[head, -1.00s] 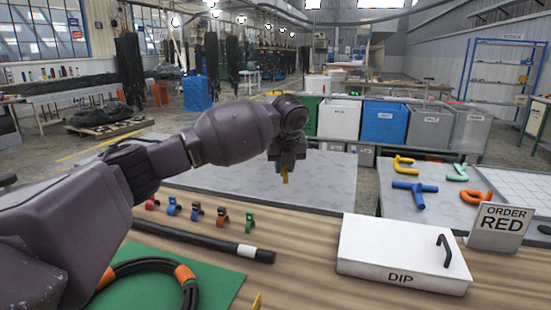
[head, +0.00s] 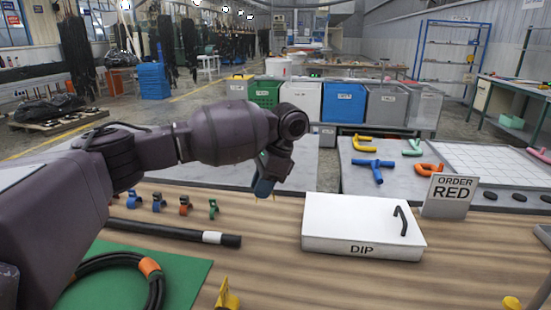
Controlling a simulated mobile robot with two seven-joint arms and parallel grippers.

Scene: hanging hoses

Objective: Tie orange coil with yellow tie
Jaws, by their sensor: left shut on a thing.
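A black hose coil (head: 84,264) with an orange band (head: 149,267) lies on a green mat (head: 190,270) at the lower left, partly cut off by my arm and the picture's edge. My left gripper (head: 265,192) hangs above the bench's back edge, right of the coil and apart from it. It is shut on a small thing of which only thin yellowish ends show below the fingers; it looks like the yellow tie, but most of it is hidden. My right gripper is not in view.
Several coloured clips (head: 185,205) stand behind a black hose (head: 175,231). A white box marked DIP (head: 340,220) and an ORDER RED sign (head: 449,195) stand to the right. Yellow pieces (head: 228,296) show at the bottom edge. The wooden bench's front middle is clear.

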